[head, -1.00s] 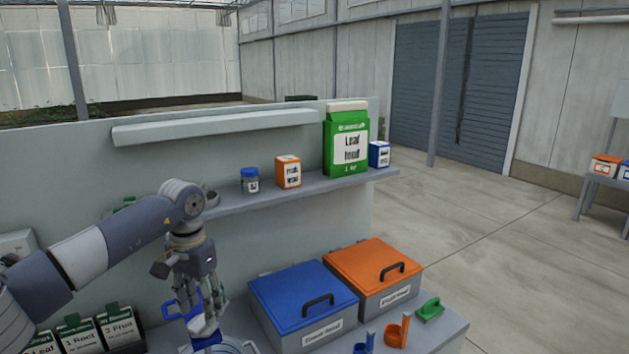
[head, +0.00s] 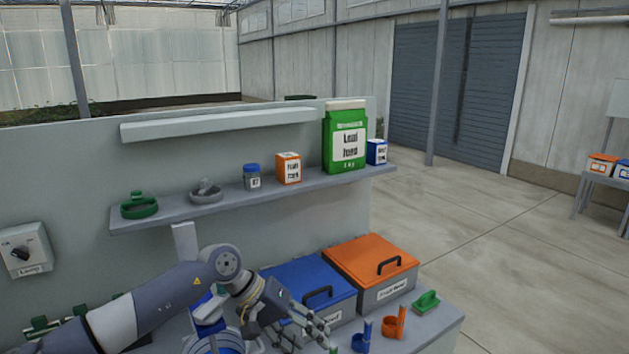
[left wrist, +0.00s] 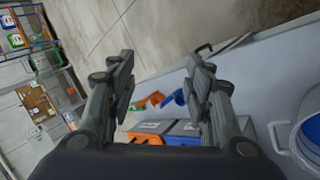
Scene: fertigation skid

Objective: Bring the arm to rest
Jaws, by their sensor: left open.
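My left arm comes in from the lower left in the head view and is bent low over the bench. My left gripper (head: 304,326) is in front of the blue-lidded box (head: 283,280), fingers pointing right and down. In the left wrist view the two fingers of my left gripper (left wrist: 163,68) stand apart with nothing between them. My right arm and gripper are not in view.
An orange-lidded box (head: 372,258), blue scoop (head: 362,337), orange scoop (head: 394,324) and green-handled tool (head: 427,301) are on the bench. The shelf (head: 235,201) holds a green bag (head: 345,140) and several small items. A white bucket (left wrist: 309,138) is close by.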

